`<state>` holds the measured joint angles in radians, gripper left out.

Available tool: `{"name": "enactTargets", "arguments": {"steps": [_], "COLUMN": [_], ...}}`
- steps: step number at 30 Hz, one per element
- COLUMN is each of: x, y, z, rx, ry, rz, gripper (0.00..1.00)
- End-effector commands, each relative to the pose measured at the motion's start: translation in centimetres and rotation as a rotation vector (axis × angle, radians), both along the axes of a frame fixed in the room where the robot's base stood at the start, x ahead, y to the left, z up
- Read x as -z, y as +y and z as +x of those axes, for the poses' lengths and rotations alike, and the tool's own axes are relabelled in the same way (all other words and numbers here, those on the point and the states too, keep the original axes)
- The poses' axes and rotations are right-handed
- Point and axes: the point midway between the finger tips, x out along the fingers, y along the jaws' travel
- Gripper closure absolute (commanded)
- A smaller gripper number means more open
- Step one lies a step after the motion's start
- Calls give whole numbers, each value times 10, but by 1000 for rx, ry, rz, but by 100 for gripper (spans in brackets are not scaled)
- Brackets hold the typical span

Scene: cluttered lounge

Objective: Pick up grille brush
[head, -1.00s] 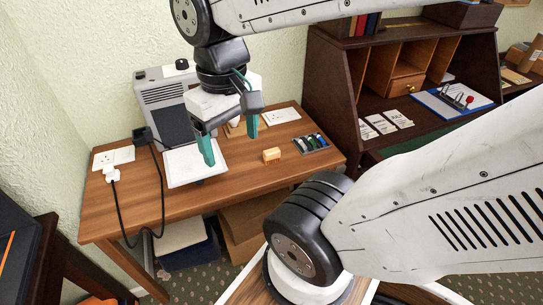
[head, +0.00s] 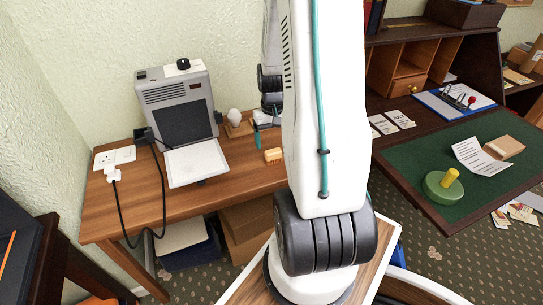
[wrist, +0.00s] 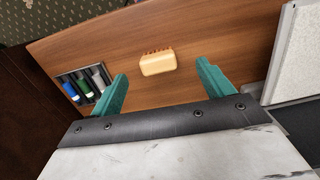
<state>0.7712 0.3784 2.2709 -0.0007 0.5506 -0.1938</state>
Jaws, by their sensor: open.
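The grille brush, a small pale yellow block with reddish bristles along one edge, lies on the wooden table (head: 130,190). In the head view the brush (head: 273,155) is just left of my arm. In the wrist view the brush (wrist: 157,63) is at the upper middle, between and a little beyond my fingertips. My gripper (wrist: 162,73) has its teal fingers spread apart with nothing between them. In the head view my gripper (head: 258,138) is partly hidden behind my arm, with one teal finger showing near the brush.
A grey grilled machine (head: 178,97) with a white flap (head: 196,163) stands on the table, left of the brush. A bulb on a wooden stand (head: 234,118) is behind. A grey tray of coloured items (wrist: 84,88) lies on the brush's other side. Bare tabletop surrounds the brush.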

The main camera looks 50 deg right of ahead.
Motion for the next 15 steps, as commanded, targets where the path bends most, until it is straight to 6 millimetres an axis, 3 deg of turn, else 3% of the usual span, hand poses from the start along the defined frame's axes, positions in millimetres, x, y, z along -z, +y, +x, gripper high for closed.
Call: {"name": "enactTargets", "arguments": {"steps": [5, 15], "x": [5, 48], "y": [-9, -9], "z": [10, 5], "rx": [-26, -27], "ry": [-43, -40], "rz": [-41, -37], "gripper": [20, 20]}}
